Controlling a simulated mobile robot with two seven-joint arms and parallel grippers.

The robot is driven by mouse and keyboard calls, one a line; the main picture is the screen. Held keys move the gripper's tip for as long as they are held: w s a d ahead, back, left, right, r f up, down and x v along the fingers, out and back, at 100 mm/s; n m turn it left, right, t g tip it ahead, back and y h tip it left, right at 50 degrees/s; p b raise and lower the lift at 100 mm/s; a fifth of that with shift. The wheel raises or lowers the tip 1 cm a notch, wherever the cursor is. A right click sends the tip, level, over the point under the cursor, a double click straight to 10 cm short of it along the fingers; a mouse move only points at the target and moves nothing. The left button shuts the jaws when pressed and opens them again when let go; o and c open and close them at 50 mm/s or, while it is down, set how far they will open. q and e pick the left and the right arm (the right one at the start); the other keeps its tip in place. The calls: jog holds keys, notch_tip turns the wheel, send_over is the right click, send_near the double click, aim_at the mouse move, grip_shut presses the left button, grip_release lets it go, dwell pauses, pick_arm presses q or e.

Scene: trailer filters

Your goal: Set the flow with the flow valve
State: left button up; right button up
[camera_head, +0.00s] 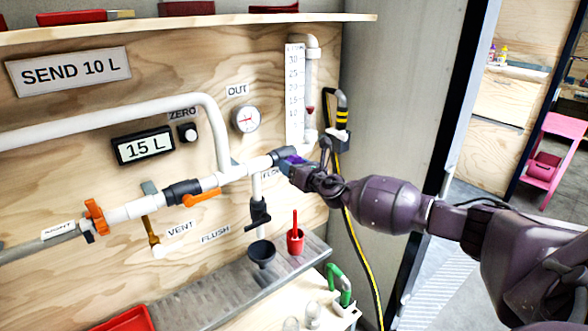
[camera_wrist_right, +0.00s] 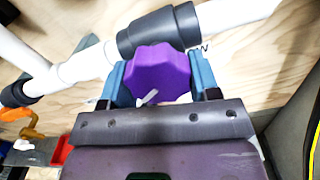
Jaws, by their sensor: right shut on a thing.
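The flow valve's purple knob (camera_wrist_right: 158,72) sits on a dark grey fitting (camera_wrist_right: 158,28) on the white pipe. My right gripper (camera_wrist_right: 158,82) has its blue fingers on both sides of the knob and is shut on it. In the head view my right gripper (camera_head: 289,163) covers most of the valve, and only a bit of purple shows. The FLOW label beside it is partly hidden. The flow tube (camera_head: 308,90) with its scale stands above, with a dark red float low in it. My left gripper is not in view.
A display (camera_head: 143,146) reads 15 L, and a sign (camera_head: 68,72) reads SEND 10 L. An orange-handled valve (camera_head: 201,199) is on the pipe to the left. A yellow-black hose (camera_head: 362,250) hangs close to my right arm.

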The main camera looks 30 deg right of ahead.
jog(key=shift+m, duration=1)
jog(key=o, duration=0.9)
jog(key=s, duration=1)
jog(key=shift+s+d, duration=0.4)
jog(key=shift+m, duration=0.3)
